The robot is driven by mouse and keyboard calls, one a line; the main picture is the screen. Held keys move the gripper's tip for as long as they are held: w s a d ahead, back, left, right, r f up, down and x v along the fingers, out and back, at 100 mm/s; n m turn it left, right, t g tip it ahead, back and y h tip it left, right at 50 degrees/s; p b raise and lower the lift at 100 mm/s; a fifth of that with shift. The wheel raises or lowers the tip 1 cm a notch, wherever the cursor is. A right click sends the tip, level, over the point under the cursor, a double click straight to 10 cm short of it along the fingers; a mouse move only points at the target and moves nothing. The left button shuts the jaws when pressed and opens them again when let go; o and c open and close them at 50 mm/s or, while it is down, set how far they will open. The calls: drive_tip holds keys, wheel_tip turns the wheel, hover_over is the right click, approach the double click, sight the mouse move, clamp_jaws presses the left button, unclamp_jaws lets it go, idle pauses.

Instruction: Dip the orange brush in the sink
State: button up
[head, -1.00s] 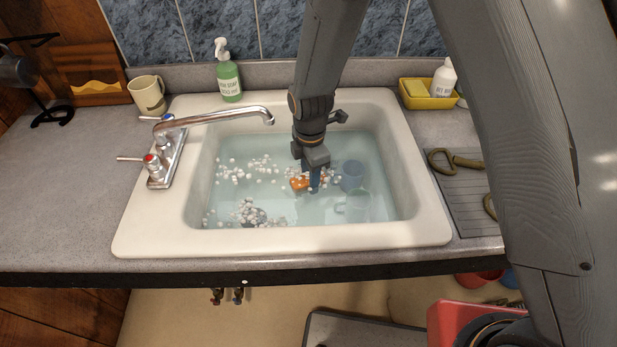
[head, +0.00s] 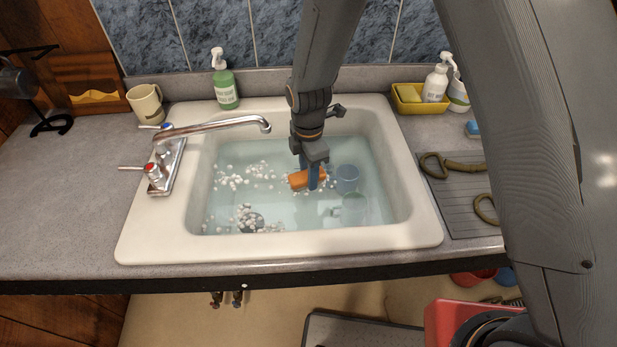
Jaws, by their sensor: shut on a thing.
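The white sink (head: 425,225) is filled with clear bluish water, with clumps of white foam floating on it. My gripper (head: 313,182) reaches down into the basin from above. It is shut on the orange brush (head: 299,180), which sits at about the water surface near the middle of the sink. The fingers cover part of the brush. I cannot tell exactly how deep its underside is.
A blue cup (head: 347,178) and a clear greenish mug (head: 354,207) lie in the water just right of my gripper. The faucet (head: 215,125) reaches over the basin's left side. A green soap bottle (head: 226,88) stands behind. A yellow caddy (head: 408,104) stands back right.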

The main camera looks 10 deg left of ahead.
wheel_tip(320, 180, up, 15)
drive_tip(key=p, duration=0.3)
drive_tip(key=shift+r, duration=0.2)
idle(0.5)
idle(0.4)
